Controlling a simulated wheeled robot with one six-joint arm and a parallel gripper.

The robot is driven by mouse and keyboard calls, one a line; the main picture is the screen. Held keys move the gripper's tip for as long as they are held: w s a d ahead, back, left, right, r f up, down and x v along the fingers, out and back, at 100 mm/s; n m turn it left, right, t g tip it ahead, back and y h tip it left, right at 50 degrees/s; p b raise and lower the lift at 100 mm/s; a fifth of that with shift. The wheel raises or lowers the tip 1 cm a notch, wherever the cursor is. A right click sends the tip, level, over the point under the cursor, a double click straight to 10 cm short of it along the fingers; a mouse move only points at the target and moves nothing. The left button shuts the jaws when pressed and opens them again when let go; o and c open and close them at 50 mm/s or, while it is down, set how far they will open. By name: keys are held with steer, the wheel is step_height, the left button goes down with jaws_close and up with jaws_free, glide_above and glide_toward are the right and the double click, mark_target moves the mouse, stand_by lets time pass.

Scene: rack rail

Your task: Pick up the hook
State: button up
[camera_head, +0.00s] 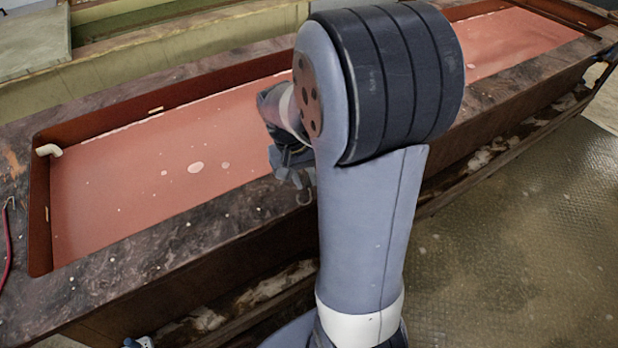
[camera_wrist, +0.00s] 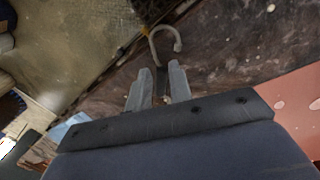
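The hook (camera_wrist: 152,43) is a pale grey curved piece. In the wrist view it sticks out beyond the fingertips of my gripper (camera_wrist: 161,80), with its bend away from me. In the head view the hook (camera_head: 306,198) hangs under my gripper (camera_head: 297,178), in front of the trough's near rim. The lower part of the shank is hidden by the fingers. My own arm covers the middle of the head view.
A long trough (camera_head: 110,262) with a worn dark rim and red inside runs across the view. A white bent pipe (camera_head: 48,150) is at its left end. A red cord (camera_head: 8,250) hangs at the far left. The patterned floor (camera_head: 530,240) at the right is clear.

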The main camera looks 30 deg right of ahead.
steer(key=shift+d+f, duration=0.15)
steer(key=shift+f, duration=0.5)
steer(key=shift+c, duration=0.6)
jaws_close()
steer(key=shift+r, duration=0.1)
